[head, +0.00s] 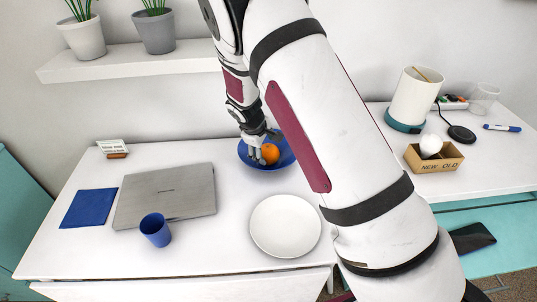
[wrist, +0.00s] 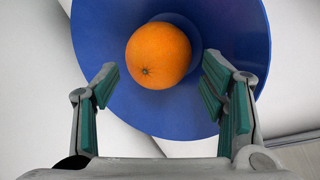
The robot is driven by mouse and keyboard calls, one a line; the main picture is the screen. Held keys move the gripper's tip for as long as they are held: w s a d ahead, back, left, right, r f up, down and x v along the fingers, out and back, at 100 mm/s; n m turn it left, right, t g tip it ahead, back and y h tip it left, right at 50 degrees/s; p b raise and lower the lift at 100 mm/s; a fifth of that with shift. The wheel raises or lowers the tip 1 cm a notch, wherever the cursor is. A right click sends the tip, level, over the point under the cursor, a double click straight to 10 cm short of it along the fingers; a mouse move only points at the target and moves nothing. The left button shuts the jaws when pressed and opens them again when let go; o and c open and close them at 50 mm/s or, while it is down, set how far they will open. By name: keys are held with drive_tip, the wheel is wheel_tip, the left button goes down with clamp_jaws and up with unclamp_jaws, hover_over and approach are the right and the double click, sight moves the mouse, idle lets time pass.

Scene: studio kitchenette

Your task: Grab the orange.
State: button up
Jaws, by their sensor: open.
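The orange (head: 270,154) lies in a blue bowl (head: 287,160) at the back of the white table. In the wrist view the orange (wrist: 158,55) rests inside the blue bowl (wrist: 100,40), a little beyond the fingertips. My gripper (head: 259,148) is over the bowl's left side in the head view, close to the orange. In the wrist view my gripper (wrist: 160,80) is open, with one green-padded finger on each side and nothing between the pads. My fingers partly cover the bowl in the head view.
A white plate (head: 285,226) lies in front of the bowl. A grey laptop (head: 165,195) and a blue cup (head: 155,230) are to its left. A shelf (head: 130,64) with potted plants hangs behind. A cardboard box (head: 433,158) stands on the right-hand surface.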

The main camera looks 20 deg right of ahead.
sight(266, 149)
drive_tip(key=x, duration=0.4)
drive_tip(key=shift+w+d+f, duration=0.1)
drive_tip(key=shift+w+f, duration=0.05)
drive_tip(key=shift+f, duration=0.15)
drive_tip(key=c, duration=0.9)
